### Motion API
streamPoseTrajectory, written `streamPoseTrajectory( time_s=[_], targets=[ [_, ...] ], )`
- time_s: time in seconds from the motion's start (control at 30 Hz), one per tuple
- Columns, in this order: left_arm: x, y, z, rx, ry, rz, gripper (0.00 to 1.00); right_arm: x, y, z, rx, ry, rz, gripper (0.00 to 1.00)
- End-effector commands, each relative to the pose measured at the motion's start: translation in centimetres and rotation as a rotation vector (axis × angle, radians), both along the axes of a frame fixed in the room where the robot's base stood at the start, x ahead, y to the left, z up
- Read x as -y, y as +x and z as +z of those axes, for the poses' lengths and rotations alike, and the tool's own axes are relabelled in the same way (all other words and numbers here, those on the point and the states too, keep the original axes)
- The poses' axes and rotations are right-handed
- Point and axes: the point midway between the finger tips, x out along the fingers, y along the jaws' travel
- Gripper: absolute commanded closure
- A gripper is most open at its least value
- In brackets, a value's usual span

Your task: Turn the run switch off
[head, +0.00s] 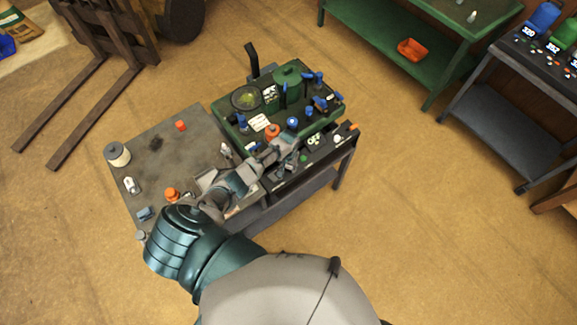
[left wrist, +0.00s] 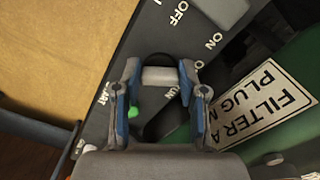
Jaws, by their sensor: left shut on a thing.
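The green machine (head: 288,97) stands on a dark cart, with a dark control panel (head: 318,146) along its near edge. My left gripper (head: 284,146) is low over that panel. In the left wrist view its blue-padded fingers (left wrist: 159,80) are shut on a grey piece of a switch (left wrist: 159,75) with a dark round rim behind it. White OFF and ON words show on the panel (left wrist: 170,40) above it, and a partly hidden word like RUN lies just below. In the head view my gripper hides this switch. My right gripper is not in view.
A grey worktop (head: 150,160) left of the machine holds a white spool (head: 117,154), orange caps and small parts. A green bench (head: 385,45) and a dark table (head: 500,95) stand at the right. Fork tines (head: 90,105) lie at the left. The floor between is clear.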

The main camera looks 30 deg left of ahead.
Motion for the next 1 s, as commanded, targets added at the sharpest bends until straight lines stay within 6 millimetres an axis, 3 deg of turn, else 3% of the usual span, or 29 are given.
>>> streamPoseTrajectory(
  time_s=[0.2,0.23,0.3,0.73,0.87,1.0],
  targets=[
    [-0.1,0.7,0.5,0.018,0.001,0.001,0.93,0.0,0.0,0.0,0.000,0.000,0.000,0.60],
    [-0.1,0.7,0.5,0.018,0.001,0.001,0.51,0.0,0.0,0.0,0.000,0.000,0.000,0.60],
    [-0.1,0.6,0.5,0.016,0.000,0.001,0.34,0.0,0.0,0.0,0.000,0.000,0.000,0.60],
    [-0.1,0.3,1.0,0.008,0.000,-0.001,0.33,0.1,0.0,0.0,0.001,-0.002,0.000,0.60],
    [-0.1,0.3,3.0,0.010,-0.001,-0.003,0.33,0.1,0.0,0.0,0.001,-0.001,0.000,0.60],
    [-0.1,0.4,6.3,0.011,0.001,-0.002,0.33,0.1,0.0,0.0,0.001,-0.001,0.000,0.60]
  ],
)
